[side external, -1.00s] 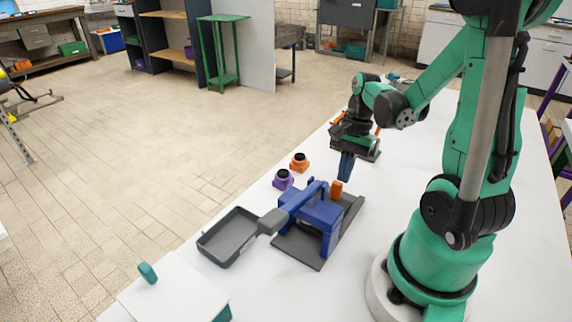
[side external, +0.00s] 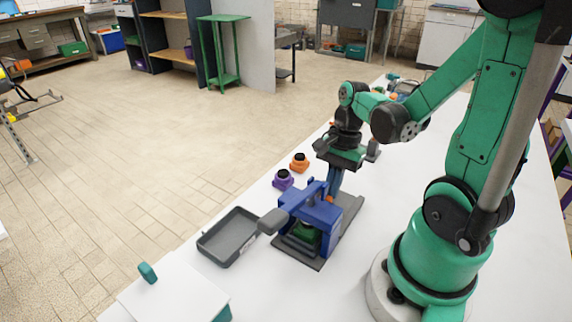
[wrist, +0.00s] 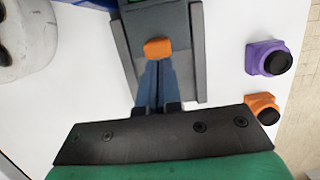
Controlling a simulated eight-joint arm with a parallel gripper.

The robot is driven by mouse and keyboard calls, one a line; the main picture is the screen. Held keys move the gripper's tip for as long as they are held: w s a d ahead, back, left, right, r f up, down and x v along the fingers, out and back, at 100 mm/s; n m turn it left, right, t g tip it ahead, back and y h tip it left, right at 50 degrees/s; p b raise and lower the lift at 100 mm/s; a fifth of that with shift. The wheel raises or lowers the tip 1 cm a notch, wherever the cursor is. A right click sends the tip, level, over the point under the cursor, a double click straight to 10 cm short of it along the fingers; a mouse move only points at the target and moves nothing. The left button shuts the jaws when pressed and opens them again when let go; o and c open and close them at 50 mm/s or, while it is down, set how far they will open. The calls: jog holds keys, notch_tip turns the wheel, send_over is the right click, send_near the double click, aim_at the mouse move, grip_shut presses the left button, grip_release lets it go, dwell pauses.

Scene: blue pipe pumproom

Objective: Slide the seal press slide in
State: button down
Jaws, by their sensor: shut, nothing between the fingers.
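The blue seal press (side external: 316,212) stands on a grey base plate (side external: 348,208) with a grey-ended lever pointing left. A green part (side external: 305,232) shows inside the press frame, low down. The slide's orange tab (side external: 329,199) is close behind the blue frame, partly hidden by my fingers. My gripper (wrist: 156,66) is shut and empty. Its blue fingertips are at the tab's near face, apparently touching it. It also shows in the side view (side external: 331,193).
A grey tray (side external: 230,236) lies left of the press. Purple (side external: 283,179) and orange (side external: 299,162) black-topped pieces stand behind-left of it. A white box with teal parts (side external: 175,295) is at the front.

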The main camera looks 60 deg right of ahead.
jog(key=shift+a, duration=0.2)
jog(key=d, duration=0.4)
jog(key=shift+d, duration=0.2)
jog(key=v, duration=1)
jog(key=w+a+n+t+h, duration=0.1)
jog(key=w+a+n+t, duration=0.2)
jog(key=a+n, duration=0.4)
jog(key=w+a+n+t+h, duration=0.1)
jog(key=w+a+n+t, duration=0.2)
jog(key=a+n, duration=0.5)
jog(key=n+t, duration=0.1)
jog(key=n, duration=0.2)
jog(key=shift+w+f+h, duration=0.3)
jog(key=shift+w, duration=0.1)
